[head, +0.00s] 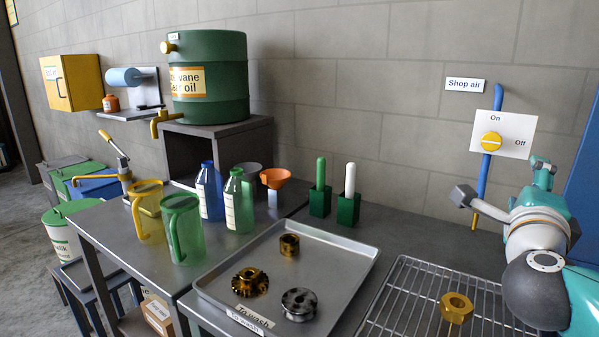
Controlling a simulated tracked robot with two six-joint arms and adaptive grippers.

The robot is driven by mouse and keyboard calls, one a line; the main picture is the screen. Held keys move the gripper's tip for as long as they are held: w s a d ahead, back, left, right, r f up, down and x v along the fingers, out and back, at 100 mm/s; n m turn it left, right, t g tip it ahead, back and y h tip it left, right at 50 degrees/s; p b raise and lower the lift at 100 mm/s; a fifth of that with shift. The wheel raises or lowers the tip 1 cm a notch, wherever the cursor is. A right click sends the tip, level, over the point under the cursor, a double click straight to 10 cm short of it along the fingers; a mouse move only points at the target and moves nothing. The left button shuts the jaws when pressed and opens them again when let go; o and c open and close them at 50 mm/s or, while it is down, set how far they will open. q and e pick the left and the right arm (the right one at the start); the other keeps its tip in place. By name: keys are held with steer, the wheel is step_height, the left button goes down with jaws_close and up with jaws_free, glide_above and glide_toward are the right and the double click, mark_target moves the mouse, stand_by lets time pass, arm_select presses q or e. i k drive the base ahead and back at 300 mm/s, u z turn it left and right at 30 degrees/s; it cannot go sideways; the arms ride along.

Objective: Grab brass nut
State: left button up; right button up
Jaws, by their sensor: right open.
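The brass nut (456,308), a hexagonal ring with a round hole, lies on the wire rack (400,300) at the lower right. My right gripper (484,203) is at the right, above and behind the nut, apart from it. It is open, with a grey finger reaching left in front of the wall; its other finger is hard to make out. Nothing shows in its grasp. My left gripper is not in view.
Left of the rack, a metal tray (337,263) holds a brass bushing (289,245), a brass gear (250,282) and a dark steel gear (299,304). Two green holders (348,210) stand behind it. Bottles and jugs (181,230) stand further left. The bench behind the rack is clear.

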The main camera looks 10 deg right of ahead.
mark_target(455, 308)
steer(key=u, duration=0.05)
steer(key=k, duration=1.7)
steer(key=z, duration=0.05)
